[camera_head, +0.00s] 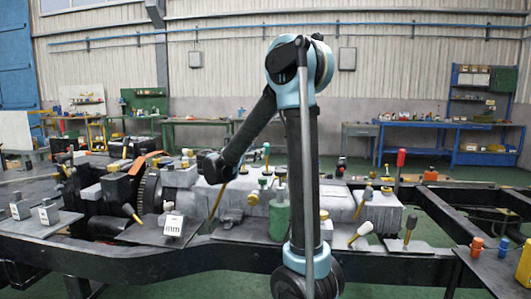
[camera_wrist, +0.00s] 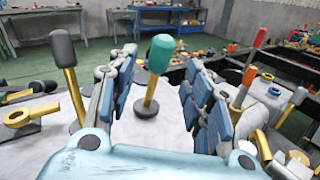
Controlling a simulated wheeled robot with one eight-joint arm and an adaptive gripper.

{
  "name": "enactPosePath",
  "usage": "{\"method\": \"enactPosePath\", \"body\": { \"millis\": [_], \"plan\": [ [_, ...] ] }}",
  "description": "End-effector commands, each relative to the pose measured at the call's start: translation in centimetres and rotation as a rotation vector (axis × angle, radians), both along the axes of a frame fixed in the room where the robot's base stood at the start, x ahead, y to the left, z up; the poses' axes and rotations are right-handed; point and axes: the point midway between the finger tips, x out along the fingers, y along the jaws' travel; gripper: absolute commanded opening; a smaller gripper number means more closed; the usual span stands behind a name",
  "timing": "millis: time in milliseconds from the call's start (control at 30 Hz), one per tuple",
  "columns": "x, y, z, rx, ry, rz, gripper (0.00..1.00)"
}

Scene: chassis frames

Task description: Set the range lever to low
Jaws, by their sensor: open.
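In the wrist view, my gripper (camera_wrist: 160,68) is open, its two blue-padded fingers apart on either side of a lever with a green knob (camera_wrist: 160,54). This lever has a gold stem and a dark round base, stands tilted slightly to the right, and appears beyond and between the fingers with no visible contact. A dark-knobbed lever (camera_wrist: 64,50) on a gold stem stands left of the fingers. A red-handled lever (camera_wrist: 254,66) stands to the right. No label shows which is the range lever. In the head view, the fingers cannot be made out at my arm's dark end.
The grey housing (camera_head: 340,203) carries several other levers and knobs, including a red-knobbed lever (camera_head: 400,160) and a green canister (camera_head: 279,218). A gold ring-ended part (camera_wrist: 28,117) lies left of the gripper. The dark chassis frame (camera_head: 200,258) surrounds the housing. Workbenches stand far behind.

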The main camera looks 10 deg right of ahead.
Motion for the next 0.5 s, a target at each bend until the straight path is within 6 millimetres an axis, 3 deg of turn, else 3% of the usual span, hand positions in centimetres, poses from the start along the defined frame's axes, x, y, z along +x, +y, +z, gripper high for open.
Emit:
{"method": "enactPosePath", "body": {
  "millis": [500],
  "plan": [
    [4.5, -5.5, 0.0, 0.0, 0.0, -0.002, 0.46]
  ]
}}
